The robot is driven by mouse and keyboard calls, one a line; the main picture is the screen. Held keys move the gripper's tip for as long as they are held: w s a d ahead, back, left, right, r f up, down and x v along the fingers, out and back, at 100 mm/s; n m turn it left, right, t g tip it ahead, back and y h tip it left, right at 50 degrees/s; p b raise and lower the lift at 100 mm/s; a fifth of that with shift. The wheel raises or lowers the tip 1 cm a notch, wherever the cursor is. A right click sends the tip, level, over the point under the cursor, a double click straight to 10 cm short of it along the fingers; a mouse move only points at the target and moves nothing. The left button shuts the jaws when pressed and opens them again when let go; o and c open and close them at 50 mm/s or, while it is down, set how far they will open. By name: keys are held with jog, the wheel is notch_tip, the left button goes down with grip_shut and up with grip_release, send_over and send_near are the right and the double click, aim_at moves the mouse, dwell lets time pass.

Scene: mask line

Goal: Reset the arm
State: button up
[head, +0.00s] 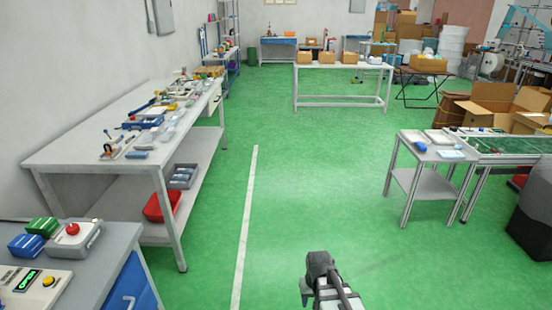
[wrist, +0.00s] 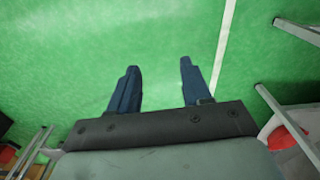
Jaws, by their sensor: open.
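My gripper (wrist: 158,78) shows in the wrist view with its two dark blue fingers apart. Nothing is between the fingers; green floor lies behind them. In the head view a grey part of my arm (head: 322,272) shows at the bottom, right of centre, over the open floor. The fingers cannot be made out in the head view.
A long white workbench (head: 85,150) with tools and trays stands at the left. A small white side table (head: 425,152) stands at the right beside a conveyor (head: 505,146). Cardboard boxes (head: 490,110) lie behind it. The green floor (head: 310,180) between is clear.

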jog(key=s+d+f+m, duration=0.1)
jog(key=s+d+f, duration=0.1)
jog(key=s+d, duration=0.25)
jog(key=s+f+g, duration=0.3)
jog(key=s+f, duration=0.7)
jog(key=s, duration=0.4)
jog(key=s+f+g, duration=0.4)
jog(key=s+f, duration=0.6)
jog(key=s, duration=0.4)
jog(key=shift+s, duration=0.3)
